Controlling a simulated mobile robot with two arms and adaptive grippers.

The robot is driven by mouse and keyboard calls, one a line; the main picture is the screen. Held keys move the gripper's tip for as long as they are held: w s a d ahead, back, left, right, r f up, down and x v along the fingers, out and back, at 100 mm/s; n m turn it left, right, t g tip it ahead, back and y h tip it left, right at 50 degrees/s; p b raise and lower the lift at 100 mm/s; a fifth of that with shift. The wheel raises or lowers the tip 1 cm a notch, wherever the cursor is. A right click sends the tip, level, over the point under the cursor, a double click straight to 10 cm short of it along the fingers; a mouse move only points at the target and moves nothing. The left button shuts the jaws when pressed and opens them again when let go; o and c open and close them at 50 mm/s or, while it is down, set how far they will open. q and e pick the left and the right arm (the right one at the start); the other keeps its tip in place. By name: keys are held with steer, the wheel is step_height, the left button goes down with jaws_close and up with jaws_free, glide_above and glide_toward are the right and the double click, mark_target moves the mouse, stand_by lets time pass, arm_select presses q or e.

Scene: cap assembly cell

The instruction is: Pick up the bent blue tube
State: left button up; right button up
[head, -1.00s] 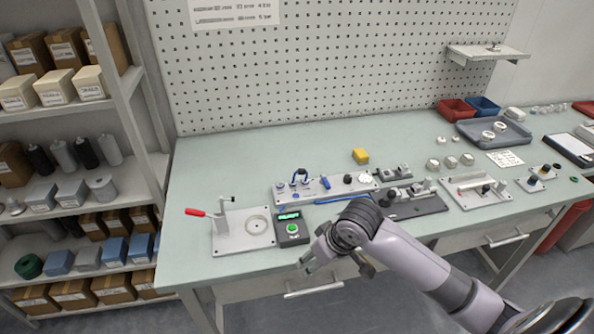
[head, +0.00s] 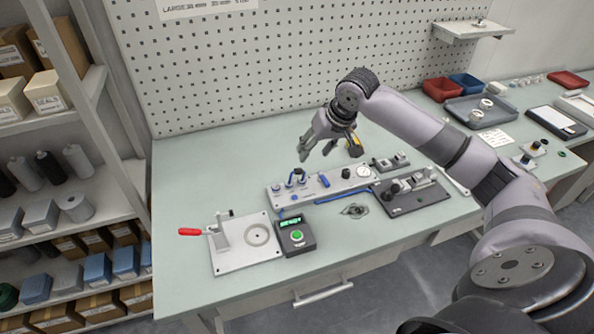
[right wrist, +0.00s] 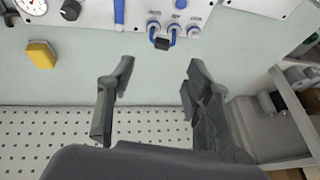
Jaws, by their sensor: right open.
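The bent blue tube (head: 297,176) is a small U-shaped loop at the left end of the grey panel (head: 283,198). In the right wrist view the tube (right wrist: 173,38) sits at the ports, with a black piece at its bend. My right gripper (head: 316,153) is open and empty, above and behind the panel. In the right wrist view its fingertips (right wrist: 161,72) are apart, with the tube beyond the gap between them and not touched. My left gripper is not in view.
A yellow block (head: 355,150) stands behind the panel, partly hidden by my gripper. A toggle-clamp fixture (head: 232,258) with a red handle and a box with a green button (head: 296,236) are at the front left. A dark fixture plate (head: 420,201) lies to the right.

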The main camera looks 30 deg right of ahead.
mark_target(299, 169)
steer(key=x, duration=0.4)
steer(key=p+x, duration=0.1)
steer(key=x, duration=0.1)
steer(key=shift+w+a+f, duration=0.15)
steer(key=shift+w, duration=0.25)
steer(key=shift+w+f, duration=0.1)
steer(key=shift+f, duration=0.25)
steer(key=p+x, duration=0.1)
steer(key=x, duration=0.3)
steer(key=shift+w+a+f+p, duration=0.1)
steer(key=shift+w+f+p, duration=0.05)
steer(key=shift+w+p, duration=0.2)
steer(key=shift+f, duration=0.2)
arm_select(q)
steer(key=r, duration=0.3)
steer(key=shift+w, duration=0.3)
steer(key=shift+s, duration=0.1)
arm_select(e)
steer(key=shift+c, duration=0.3)
steer(key=c, duration=0.6)
